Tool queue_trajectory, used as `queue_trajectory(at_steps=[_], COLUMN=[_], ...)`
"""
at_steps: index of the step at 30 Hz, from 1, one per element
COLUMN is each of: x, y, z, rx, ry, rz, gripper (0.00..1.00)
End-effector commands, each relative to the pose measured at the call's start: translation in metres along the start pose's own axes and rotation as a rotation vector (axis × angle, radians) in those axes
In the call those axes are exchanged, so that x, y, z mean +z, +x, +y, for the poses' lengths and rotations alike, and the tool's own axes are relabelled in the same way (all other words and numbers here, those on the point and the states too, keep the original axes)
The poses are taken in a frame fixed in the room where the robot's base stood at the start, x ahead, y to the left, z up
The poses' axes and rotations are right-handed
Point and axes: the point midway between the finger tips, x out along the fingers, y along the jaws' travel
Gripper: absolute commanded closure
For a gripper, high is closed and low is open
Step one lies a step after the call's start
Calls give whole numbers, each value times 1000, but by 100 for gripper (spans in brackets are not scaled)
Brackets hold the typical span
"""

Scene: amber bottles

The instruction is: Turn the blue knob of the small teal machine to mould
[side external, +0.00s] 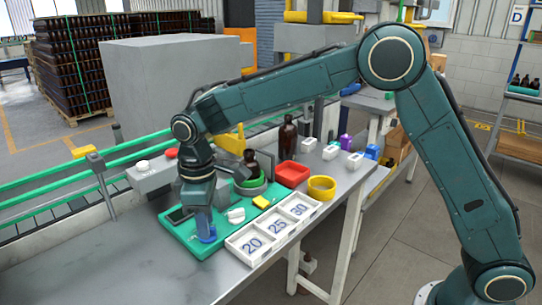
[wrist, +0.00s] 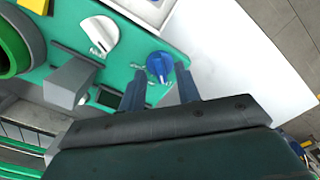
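The small teal machine (side external: 222,240) is a flat teal panel lying on the metal bench; it also shows in the wrist view (wrist: 125,62). Its blue knob (wrist: 160,65) sits near one end of the panel, with small white markings beside it too small to read. In the side view the knob (side external: 207,236) shows just under my gripper (side external: 204,222), which points down. In the wrist view my gripper (wrist: 161,75) is open, its two fingers apart with the knob between their tips. I cannot tell whether they touch it.
A white half-round dial (wrist: 98,35) and a grey block (wrist: 70,80) sit on the panel near the knob. A green ring holder (side external: 250,187) with an amber bottle stands behind. A white tray marked 20, 25, 30 (side external: 273,228) lies to the right.

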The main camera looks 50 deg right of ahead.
Motion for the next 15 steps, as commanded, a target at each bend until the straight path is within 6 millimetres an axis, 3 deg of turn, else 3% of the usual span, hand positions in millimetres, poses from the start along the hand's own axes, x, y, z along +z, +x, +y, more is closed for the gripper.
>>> queue_trajectory(at_steps=[13,15], x=[0,0], y=[9,9], z=[0,0], rx=[0,0], ry=[0,0], rz=[1,1], gripper=[67,77])
